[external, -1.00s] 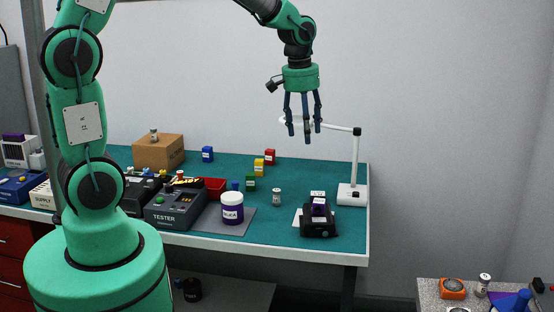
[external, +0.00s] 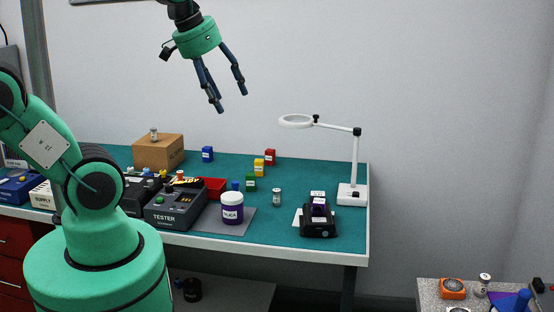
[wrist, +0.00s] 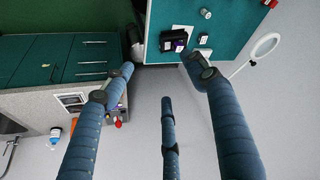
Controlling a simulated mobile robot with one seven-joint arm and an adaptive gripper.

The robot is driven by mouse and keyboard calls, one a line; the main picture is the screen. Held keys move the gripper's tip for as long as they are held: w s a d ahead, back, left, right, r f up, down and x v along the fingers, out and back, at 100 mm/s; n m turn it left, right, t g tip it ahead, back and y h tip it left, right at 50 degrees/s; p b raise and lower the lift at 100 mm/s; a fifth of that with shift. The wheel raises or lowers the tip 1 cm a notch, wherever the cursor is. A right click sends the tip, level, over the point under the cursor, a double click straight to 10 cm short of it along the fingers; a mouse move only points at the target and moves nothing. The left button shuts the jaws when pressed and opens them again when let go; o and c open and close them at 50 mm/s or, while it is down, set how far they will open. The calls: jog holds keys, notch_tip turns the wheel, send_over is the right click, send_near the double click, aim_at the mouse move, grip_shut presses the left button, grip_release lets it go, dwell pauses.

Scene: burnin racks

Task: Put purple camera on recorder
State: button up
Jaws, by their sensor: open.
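My gripper (external: 228,100) hangs tilted, open and empty, high above the back of the bench; its spread fingers also show in the wrist view (wrist: 160,80). A small purple block (external: 319,206), which looks like the purple camera, rests on top of a dark boxy device (external: 318,228) near the bench's front right corner. The device may be the recorder; I see no readable label on it. In the wrist view the dark device (wrist: 173,42) is at the top, with the purple patch (wrist: 180,47) at its side. My gripper is well apart from both.
A white ring lamp (external: 355,165) stands right of the device. A silver can (external: 277,197), a purple-and-white jar (external: 232,210) and a tester (external: 175,208) stand to the left. Small coloured blocks and a cardboard box (external: 158,152) are farther back. A side table (external: 430,291) is at lower right.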

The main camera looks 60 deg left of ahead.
jog(key=shift+m+t, duration=0.3)
jog(key=shift+m, duration=0.2)
jog(key=s, duration=0.4)
jog(key=shift+s+f, duration=0.15)
jog(key=shift+s, duration=0.1)
jog(key=shift+f, duration=0.1)
notch_tip(320, 180, down, 4)
jog(key=b, duration=0.4)
